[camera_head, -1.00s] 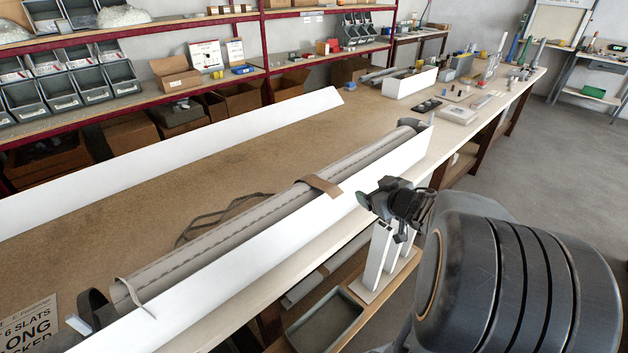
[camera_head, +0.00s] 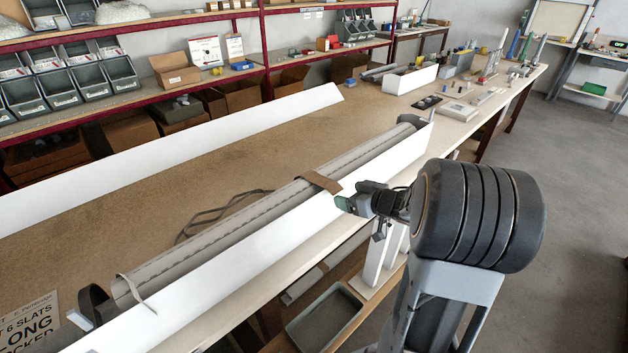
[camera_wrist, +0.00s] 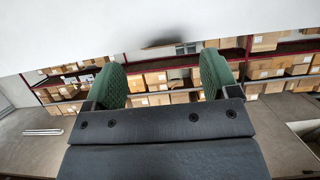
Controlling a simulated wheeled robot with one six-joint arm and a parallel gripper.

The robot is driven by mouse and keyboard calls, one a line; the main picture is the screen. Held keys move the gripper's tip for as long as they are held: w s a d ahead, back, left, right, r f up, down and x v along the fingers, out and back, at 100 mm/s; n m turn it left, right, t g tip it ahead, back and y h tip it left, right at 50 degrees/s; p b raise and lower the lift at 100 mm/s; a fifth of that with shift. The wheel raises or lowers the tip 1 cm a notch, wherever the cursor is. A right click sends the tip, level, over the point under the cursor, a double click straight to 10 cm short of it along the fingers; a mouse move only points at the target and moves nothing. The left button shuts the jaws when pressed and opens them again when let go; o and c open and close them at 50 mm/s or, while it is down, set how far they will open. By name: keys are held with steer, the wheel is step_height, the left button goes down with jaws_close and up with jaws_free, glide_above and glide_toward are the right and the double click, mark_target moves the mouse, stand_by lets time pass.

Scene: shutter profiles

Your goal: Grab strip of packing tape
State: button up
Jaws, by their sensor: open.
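The strip of packing tape (camera_head: 320,182) is a brown band across the long grey shutter profiles (camera_head: 235,238). Its near end reaches the top edge of the white board (camera_head: 250,285) in front. My gripper (camera_head: 350,203) is just right of and below that end in the head view, on the near side of the board. I cannot tell whether it touches the tape. In the wrist view, my gripper (camera_wrist: 162,78) has its two green pads wide apart with nothing between them. I cannot make out the tape in that view. A pale surface fills its top.
A second white board (camera_head: 180,150) stands along the back of the workbench (camera_head: 330,125). A thin pale band (camera_head: 137,296) wraps the profiles' near end. A grey tray (camera_head: 325,318) lies low beside the bench. Shelves with bins and boxes line the wall.

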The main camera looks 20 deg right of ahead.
mark_target(338, 192)
steer(key=shift+x, duration=2.6)
steer(key=shift+c, duration=0.3)
steer(key=c, duration=0.9)
